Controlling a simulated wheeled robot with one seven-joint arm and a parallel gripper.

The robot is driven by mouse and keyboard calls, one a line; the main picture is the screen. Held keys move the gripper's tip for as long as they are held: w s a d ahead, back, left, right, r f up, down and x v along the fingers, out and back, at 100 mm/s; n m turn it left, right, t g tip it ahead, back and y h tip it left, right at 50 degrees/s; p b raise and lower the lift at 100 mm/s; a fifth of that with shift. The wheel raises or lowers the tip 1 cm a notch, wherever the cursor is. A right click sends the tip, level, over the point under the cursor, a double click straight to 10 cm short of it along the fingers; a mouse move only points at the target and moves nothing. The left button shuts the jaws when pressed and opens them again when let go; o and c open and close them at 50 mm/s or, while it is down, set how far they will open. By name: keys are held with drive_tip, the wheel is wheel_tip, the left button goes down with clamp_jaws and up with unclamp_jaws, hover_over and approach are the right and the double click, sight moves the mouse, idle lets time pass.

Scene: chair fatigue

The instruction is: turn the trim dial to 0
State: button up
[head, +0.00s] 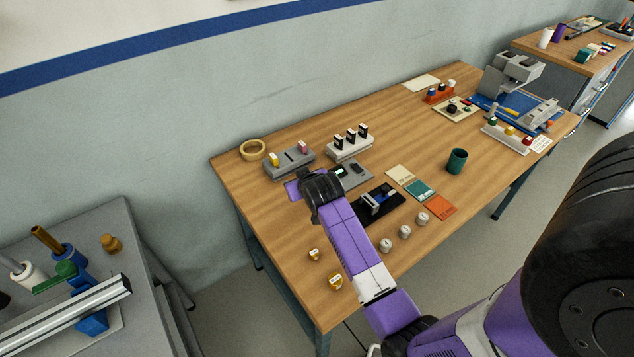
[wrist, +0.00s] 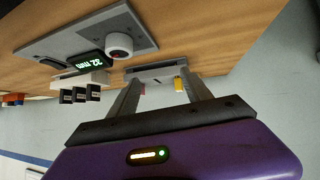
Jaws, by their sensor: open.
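The trim dial is a pale round knob (wrist: 119,44) with a red mark on its face, on a flat grey panel (wrist: 85,38) in the wrist view. Beside it a lit display (wrist: 86,61) shows green characters that look like "32 mm", tilted and hard to read. In the head view the panel (head: 356,176) lies just right of my wrist, which hides part of it. My gripper (wrist: 160,88) is open and empty. Its two fingers are apart from the dial, off to one side. Its fingertips are hidden in the head view.
A grey block (head: 288,163) with yellow and pink pieces and a white block (head: 349,149) with black-topped pieces stand behind the panel. A black fixture (head: 379,203), several pale knobs and a green cup (head: 456,161) are nearby. A tape ring (head: 253,150) lies at the back-left corner.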

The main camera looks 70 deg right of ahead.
drive_tip(key=d+g+y, duration=0.1)
drive_tip(key=d, duration=0.1)
drive_tip(key=s+d+m+g+y, duration=0.1)
drive_tip(key=d+m+g+y, duration=0.1)
drive_tip(key=d+g, duration=0.1)
drive_tip(key=shift+s+d+f+p, duration=0.1)
drive_tip(key=shift+s+d+p, duration=0.05)
drive_tip(key=shift+d+p, duration=0.2)
drive_tip(key=s+r+g+y, duration=0.1)
drive_tip(key=a+r+m+g+y, duration=0.1)
drive_tip(key=y, duration=0.1)
drive_tip(key=s+r+g+y, duration=0.1)
drive_tip(key=shift+s+a+r, duration=0.25)
drive_tip(key=shift+s, duration=0.05)
drive_tip(key=shift+s+a+f+y+p, duration=0.1)
drive_tip(key=shift+f+y+p, duration=0.15)
drive_tip(key=shift+y+p, duration=0.05)
drive_tip(key=shift+f+p, duration=0.3)
drive_tip(key=shift+f, duration=3.25)
clamp_jaws()
